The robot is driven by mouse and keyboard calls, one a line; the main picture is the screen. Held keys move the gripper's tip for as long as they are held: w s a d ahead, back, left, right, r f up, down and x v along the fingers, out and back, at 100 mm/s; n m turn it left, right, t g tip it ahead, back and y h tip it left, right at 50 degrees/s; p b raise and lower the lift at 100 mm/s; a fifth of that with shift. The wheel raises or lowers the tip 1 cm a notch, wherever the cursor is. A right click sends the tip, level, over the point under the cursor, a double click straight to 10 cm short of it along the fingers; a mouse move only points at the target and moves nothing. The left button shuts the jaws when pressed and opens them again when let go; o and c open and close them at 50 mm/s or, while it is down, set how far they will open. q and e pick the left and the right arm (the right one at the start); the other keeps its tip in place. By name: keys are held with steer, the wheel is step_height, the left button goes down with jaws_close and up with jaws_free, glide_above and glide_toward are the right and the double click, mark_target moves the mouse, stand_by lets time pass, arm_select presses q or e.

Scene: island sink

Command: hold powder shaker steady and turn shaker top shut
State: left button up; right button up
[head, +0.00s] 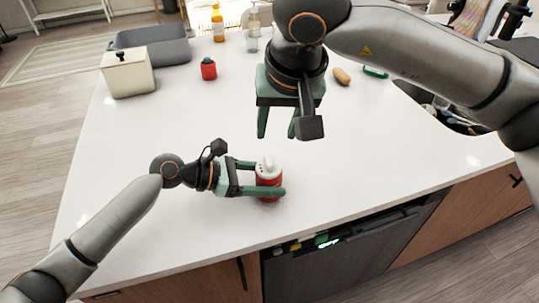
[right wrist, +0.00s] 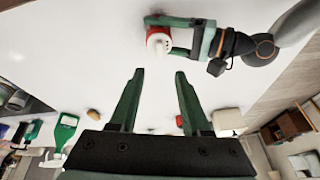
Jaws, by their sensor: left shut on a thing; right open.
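The powder shaker (head: 268,181) is a red and white canister with a white top (head: 268,164). It stands upright on the white counter near the front edge. My left gripper (head: 277,179) is shut around its body from the left. The right wrist view also shows the shaker (right wrist: 158,38), with my left gripper (right wrist: 165,38) on it. My right gripper (head: 278,135) is open and empty, fingers pointing down, above the counter and behind the shaker, apart from it. Its two green fingers also show in the right wrist view (right wrist: 159,72).
A red container (head: 208,69), a white box with a dark knob (head: 127,72) and a grey tray (head: 152,46) stand at the back left. Bottles (head: 217,24) stand at the back. A brown object (head: 342,76) lies near the sink at right. The counter around the shaker is clear.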

mark_target(269, 160)
steer(key=w+f, duration=0.1)
steer(key=f, duration=0.2)
steer(key=w+a+f+n, duration=0.1)
steer(key=f, duration=0.3)
steer(key=w+f+n, duration=0.1)
steer(key=w+f, duration=0.1)
steer(key=f, duration=0.2)
steer(key=shift+a, duration=0.15)
jaws_close()
stand_by(0.5)
